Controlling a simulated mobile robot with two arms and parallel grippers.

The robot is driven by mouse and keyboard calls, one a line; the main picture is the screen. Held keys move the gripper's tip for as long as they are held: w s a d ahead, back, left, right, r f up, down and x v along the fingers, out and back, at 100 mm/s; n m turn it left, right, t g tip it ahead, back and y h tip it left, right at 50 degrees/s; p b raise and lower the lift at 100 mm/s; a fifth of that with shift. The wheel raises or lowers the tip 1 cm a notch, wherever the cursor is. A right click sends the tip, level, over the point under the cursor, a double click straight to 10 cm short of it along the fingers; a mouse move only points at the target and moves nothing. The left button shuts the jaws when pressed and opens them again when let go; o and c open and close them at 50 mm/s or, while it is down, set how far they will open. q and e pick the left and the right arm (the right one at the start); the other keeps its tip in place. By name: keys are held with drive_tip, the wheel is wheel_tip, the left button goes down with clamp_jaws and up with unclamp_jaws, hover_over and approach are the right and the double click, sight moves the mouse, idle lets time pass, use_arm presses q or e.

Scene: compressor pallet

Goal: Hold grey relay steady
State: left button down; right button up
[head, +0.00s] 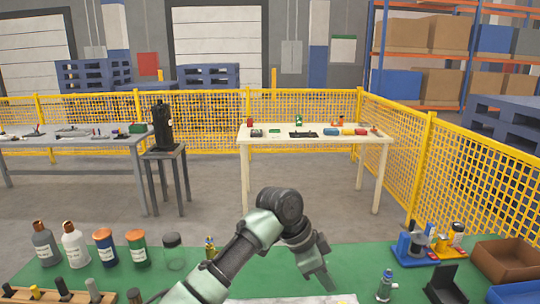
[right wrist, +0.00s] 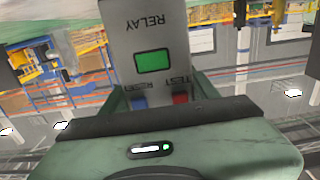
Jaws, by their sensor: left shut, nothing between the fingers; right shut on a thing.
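The grey relay (right wrist: 118,42) fills the upper middle of the right wrist view. Its label reads RELAY upside down, with a green window, a blue button beside RESET and a red button beside TEST. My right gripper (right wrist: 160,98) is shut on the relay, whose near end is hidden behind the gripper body. I cannot make out the relay or the right gripper in the head view. My left gripper (head: 328,283) is shut and empty, pointing down over the green bench at the bottom middle, apart from the objects around it.
Blue and yellow holders (head: 410,250), a brown bin (head: 508,262) and a black stand (head: 443,283) are at right. A small bottle (head: 385,286) stands near the front.

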drive_tip(key=o, duration=1.9)
drive_tip(key=shift+c, duration=0.2)
